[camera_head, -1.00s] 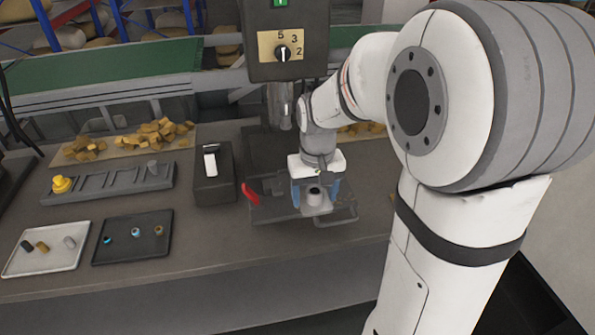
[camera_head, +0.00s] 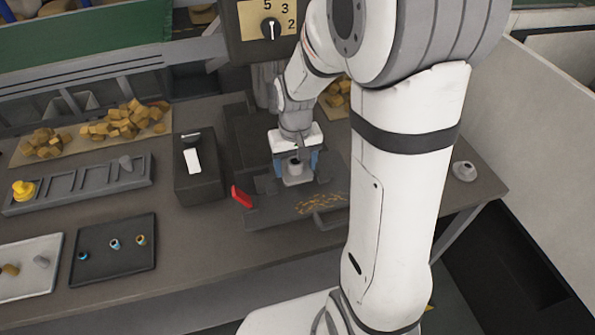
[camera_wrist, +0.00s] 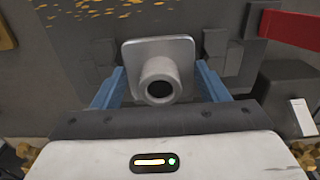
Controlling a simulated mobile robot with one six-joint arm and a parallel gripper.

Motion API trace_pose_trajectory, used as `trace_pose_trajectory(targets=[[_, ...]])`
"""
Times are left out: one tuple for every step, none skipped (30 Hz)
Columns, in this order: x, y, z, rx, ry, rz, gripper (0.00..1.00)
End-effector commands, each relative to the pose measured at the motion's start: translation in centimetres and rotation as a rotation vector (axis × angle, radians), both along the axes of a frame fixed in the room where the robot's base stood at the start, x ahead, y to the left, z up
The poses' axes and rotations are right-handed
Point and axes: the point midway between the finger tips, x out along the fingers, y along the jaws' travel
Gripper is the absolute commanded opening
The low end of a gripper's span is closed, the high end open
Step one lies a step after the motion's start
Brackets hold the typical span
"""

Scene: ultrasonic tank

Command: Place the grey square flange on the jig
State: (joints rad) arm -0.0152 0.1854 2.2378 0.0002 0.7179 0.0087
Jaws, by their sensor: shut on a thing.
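My gripper (camera_head: 296,166) is shut on the grey square flange (camera_wrist: 158,48), its two blue fingers on either side of it. In the wrist view the flange's square plate and round hub with a dark bore face the camera. The flange also shows below the fingers in the head view (camera_head: 297,179). Small dark blocks (camera_wrist: 216,44) stand on the dark plate behind the flange and look like the jig. One of them shows left of the flange in the head view (camera_head: 265,185). I cannot tell whether the flange touches them.
A red handle (camera_head: 242,197) is at the plate's left, with a black box (camera_head: 196,170) beyond. Yellow chips (camera_head: 320,203) lie on the plate's front. A drill head (camera_head: 268,28) stands behind. A round grey part (camera_head: 463,171) lies far right. Trays (camera_head: 125,250) are at left.

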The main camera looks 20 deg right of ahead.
Motion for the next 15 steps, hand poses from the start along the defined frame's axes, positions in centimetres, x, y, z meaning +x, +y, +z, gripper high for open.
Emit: trace_pose_trajectory(targets=[[-0.1, 0.0, -0.5, 0.000, 0.003, 0.000, 0.38], [-0.1, 0.0, -0.9, 0.000, 0.004, -0.001, 0.38], [-0.2, 0.0, -1.5, 0.000, 0.005, -0.001, 0.38], [-0.1, 0.0, -2.0, 0.000, 0.006, -0.001, 0.38], [-0.1, 0.0, -2.4, 0.000, 0.004, -0.001, 0.38], [-0.1, -0.1, -2.9, 0.000, 0.004, -0.001, 0.38], [-0.1, 0.0, -3.3, 0.000, 0.003, -0.001, 0.38], [-0.1, 0.0, -3.5, 0.000, 0.003, -0.001, 0.38], [-0.1, -0.1, -3.7, 0.000, 0.002, -0.001, 0.38], [-0.1, -0.1, -3.7, 0.000, 0.001, -0.001, 0.38], [0.0, -0.1, -3.7, 0.000, 0.000, -0.001, 0.38], [0.0, -0.1, -3.7, 0.000, 0.000, -0.001, 0.38], [0.0, -0.1, -3.7, 0.000, -0.001, -0.002, 0.38], [0.0, -0.1, -3.7, 0.000, -0.001, -0.002, 0.38], [0.0, -0.1, -3.7, 0.000, 0.000, -0.002, 0.38]])
